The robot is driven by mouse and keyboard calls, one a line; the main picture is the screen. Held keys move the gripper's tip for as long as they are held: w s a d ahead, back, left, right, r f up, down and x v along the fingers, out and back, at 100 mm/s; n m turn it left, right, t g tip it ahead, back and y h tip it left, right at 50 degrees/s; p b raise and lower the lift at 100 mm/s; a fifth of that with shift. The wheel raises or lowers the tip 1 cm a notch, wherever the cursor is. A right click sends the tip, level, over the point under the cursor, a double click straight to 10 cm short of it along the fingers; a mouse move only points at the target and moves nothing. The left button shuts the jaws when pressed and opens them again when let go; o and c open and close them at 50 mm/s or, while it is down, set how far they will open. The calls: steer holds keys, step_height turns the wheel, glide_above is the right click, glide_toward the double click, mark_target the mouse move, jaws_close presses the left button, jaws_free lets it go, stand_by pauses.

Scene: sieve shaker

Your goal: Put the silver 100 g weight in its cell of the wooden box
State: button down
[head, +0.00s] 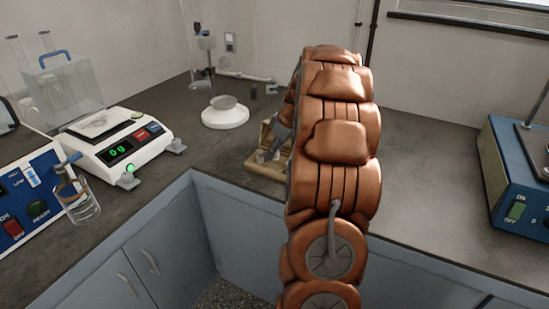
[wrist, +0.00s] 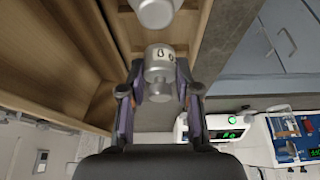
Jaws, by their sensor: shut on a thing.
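My gripper (wrist: 160,84) is shut on a silver weight (wrist: 159,62) in the wrist view. The weight is a short metal cylinder with dark markings on its top that I cannot read in full. The wooden box (wrist: 205,22) lies around and beyond it, with light wooden walls and dividers. A second silver weight (wrist: 155,10) shows at the top edge of the wrist view, in the box. In the head view the box (head: 253,165) is on the bench, partly hidden behind my arm. I cannot tell whether the held weight touches the cell's floor.
A white balance (head: 120,140) reading 0 g stands to the left. A glass beaker (head: 80,205) is by a blue device (head: 25,195). A white-based stand (head: 225,116) is behind the box. Another blue device (head: 510,180) is at right.

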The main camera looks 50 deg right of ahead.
mark_target(278, 152)
steer(key=shift+f, duration=1.5)
steer(key=shift+f, duration=0.25)
steer(key=c, duration=1.1)
jaws_free()
steer(key=shift+r, duration=0.2)
steer(key=v, duration=1.2)
steer(key=shift+b, duration=0.3)
